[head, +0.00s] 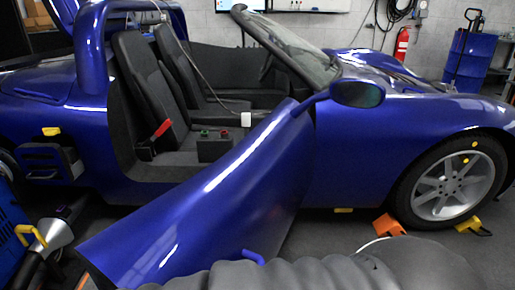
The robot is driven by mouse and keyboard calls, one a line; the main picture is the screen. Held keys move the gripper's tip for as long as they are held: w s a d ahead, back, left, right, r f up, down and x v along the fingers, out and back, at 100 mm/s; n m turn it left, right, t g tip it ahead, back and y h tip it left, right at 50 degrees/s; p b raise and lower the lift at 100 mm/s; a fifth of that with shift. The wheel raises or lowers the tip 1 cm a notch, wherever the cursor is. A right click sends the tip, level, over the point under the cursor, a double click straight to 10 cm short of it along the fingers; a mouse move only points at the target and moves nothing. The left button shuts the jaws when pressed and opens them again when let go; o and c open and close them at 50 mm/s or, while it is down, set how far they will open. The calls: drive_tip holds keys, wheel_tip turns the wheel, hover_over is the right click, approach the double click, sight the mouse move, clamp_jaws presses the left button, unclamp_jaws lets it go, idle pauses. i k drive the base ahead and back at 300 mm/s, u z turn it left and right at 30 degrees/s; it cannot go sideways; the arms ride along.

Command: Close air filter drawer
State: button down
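A black drawer-like box (48,165) sits at the side of the blue car (225,190), behind the open door, at the left of the head view. It has a yellow tab (51,131) on top and appears to stick out from the body side. It looks like the air filter drawer, but how far out it stands I cannot tell. My gripper is not in view.
The open car door (200,215) swings out across the middle foreground. A thick grey ribbed hose (300,275) crosses the bottom. Orange (388,225) and yellow (470,226) chocks flank the wheel.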

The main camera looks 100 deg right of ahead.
sight(44, 164)
drive_tip(key=i, duration=1.45)
drive_tip(key=z, duration=4.3)
drive_tip(key=i, duration=1)
